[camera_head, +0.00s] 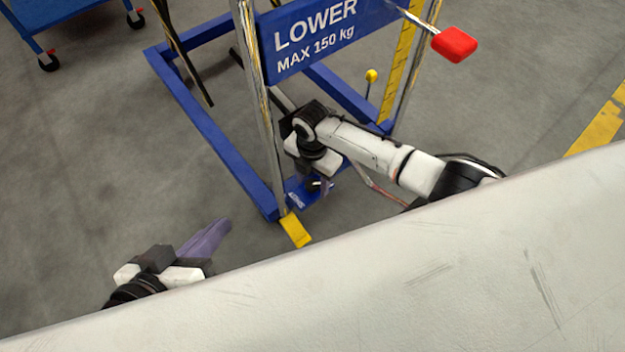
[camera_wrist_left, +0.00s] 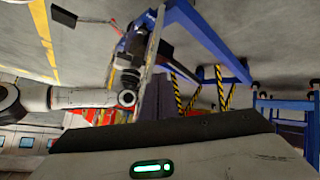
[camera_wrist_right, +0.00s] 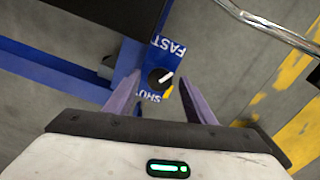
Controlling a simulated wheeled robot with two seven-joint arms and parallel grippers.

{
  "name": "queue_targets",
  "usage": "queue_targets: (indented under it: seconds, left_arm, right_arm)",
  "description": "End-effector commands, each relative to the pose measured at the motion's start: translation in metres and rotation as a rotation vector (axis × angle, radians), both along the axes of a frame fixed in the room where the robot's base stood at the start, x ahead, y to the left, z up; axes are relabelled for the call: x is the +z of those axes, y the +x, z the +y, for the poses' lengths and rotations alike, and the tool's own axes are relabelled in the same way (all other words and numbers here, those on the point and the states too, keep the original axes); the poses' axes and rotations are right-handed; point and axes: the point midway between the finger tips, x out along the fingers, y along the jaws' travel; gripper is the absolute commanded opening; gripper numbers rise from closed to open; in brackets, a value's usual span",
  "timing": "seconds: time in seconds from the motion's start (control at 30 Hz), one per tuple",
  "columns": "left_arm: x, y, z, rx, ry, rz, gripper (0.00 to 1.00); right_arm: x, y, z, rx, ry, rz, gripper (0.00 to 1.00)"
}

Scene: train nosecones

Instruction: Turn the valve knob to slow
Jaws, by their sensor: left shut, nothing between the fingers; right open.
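The valve knob (camera_wrist_right: 154,76) is small, round and black with a white pointer mark, on a blue plate (camera_wrist_right: 150,108) in the right wrist view. "FAST" is printed above it and "SHUT", partly covered, below left; no "slow" label is readable. The white mark points to the upper right. My right gripper (camera_wrist_right: 159,80) is open, its purple fingers on either side of the knob; I cannot tell if they touch it. In the head view this gripper (camera_head: 318,183) is low at the lift frame. My left gripper (camera_head: 222,226) is shut and empty, away to the left.
A blue lift frame (camera_head: 195,125) with chrome posts and a "LOWER MAX 150 kg" sign (camera_head: 315,38) surrounds the right arm. A red-handled lever (camera_head: 455,44) juts out at the upper right. A white curved surface (camera_head: 400,285) fills the foreground.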

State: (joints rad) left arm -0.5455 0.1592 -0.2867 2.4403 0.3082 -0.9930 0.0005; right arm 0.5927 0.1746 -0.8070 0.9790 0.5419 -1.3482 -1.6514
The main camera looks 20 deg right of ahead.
Motion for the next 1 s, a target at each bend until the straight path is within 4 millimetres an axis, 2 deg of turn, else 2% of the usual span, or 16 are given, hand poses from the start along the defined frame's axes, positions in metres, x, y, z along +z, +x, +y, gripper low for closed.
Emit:
queue_targets:
  seconds: [0.07,0.3,0.33,0.67,1.0]
  left_arm:
    - [0.0,0.0,0.0,0.0,0.0,0.0,0.0]
    - [0.0,0.0,0.0,0.001,0.001,0.0,0.0]
    - [0.0,0.0,0.0,0.0,0.001,-0.001,0.0]
    - [0.002,0.0,0.002,0.0,0.014,0.005,0.0]
    - [-0.012,-0.005,0.012,0.0,0.088,0.062,0.0]
  right_arm:
    - [0.0,0.0,0.0,0.0,0.0,0.0,0.5]
    - [0.0,0.0,0.0,0.0,0.0,0.0,0.11]
    - [0.001,0.0,0.0,0.0,0.0,0.0,0.08]
    - [0.002,0.0,0.0,-0.051,0.001,0.001,0.08]
    - [0.004,0.0,0.0,-0.292,0.001,0.002,0.08]
